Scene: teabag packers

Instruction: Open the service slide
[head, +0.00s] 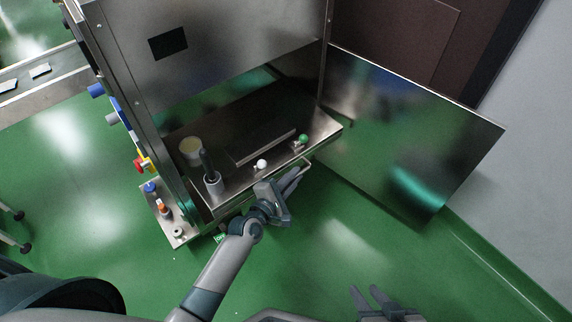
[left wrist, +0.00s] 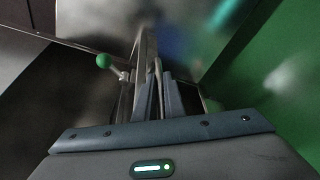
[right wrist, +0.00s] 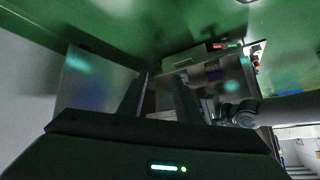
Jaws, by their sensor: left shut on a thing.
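The service slide (head: 234,183) looks like the metal shelf at the bottom of the cabinet, with a thin bar handle (head: 307,164) at its front edge. My left gripper (head: 292,178) is shut on this handle; the handle bar (left wrist: 147,45) also runs between the fingers in the left wrist view. How far the slide stands out is hard to tell. My right gripper (head: 370,300) is low at the bottom of the head view, apart from the cabinet. Its fingers (right wrist: 158,100) are spread and empty in the right wrist view.
A large metal door (head: 400,120) stands open on the right. A side plate (head: 178,238) carries small coloured parts. The green floor in front is clear.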

